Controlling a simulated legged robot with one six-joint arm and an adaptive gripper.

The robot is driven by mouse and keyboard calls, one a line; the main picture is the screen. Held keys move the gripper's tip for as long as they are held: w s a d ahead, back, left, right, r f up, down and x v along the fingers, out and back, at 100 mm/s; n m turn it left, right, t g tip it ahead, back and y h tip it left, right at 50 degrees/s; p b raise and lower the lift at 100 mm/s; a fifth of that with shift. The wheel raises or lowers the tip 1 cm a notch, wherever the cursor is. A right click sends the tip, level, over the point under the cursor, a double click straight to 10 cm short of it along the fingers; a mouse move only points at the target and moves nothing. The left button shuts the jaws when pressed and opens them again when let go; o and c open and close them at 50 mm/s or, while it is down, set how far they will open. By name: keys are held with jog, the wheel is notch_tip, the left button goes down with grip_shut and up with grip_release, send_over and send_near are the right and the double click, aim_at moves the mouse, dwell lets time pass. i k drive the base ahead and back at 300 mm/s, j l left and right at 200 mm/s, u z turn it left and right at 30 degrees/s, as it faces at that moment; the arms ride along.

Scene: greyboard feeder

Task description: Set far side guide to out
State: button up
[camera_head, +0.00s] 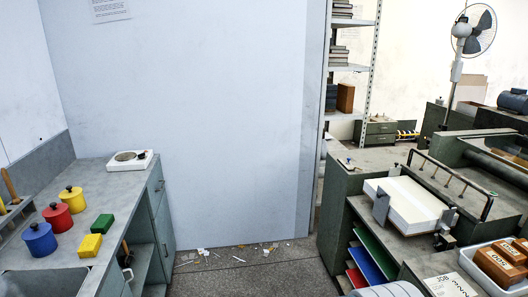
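The feeder (480,170) stands at the right, a dark green machine with rollers and a raised bar. A white stack of board (415,208) lies on its feed table. A grey metal guide block (380,207) stands against the stack's left side. Another metal guide part (446,232) stands by the stack's front right corner. A small metal piece (394,171) shows at the stack's back edge. I cannot tell which is the far side guide, or its setting. My gripper is not in view.
Below the feed table, a shelf holds green, blue and red sheets (370,262). A tray of wooden blocks (500,262) and a printed sheet (450,286) lie at the lower right. A grey counter with coloured pots (57,215) stands left. Floor between has paper scraps (238,258).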

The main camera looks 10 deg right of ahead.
aim_at(395, 170)
jog(key=i, duration=1.45)
jog(key=i+z, duration=0.4)
jog(key=i+j+z, duration=0.35)
jog(key=i, duration=0.2)
jog(key=i+z, duration=0.15)
jog(key=z, duration=0.25)
jog(key=i+z, duration=0.2)
jog(key=z, duration=0.2)
jog(key=i+z, duration=0.2)
jog(key=z, duration=0.2)
jog(key=i+j+z, duration=0.1)
jog(key=z, duration=0.3)
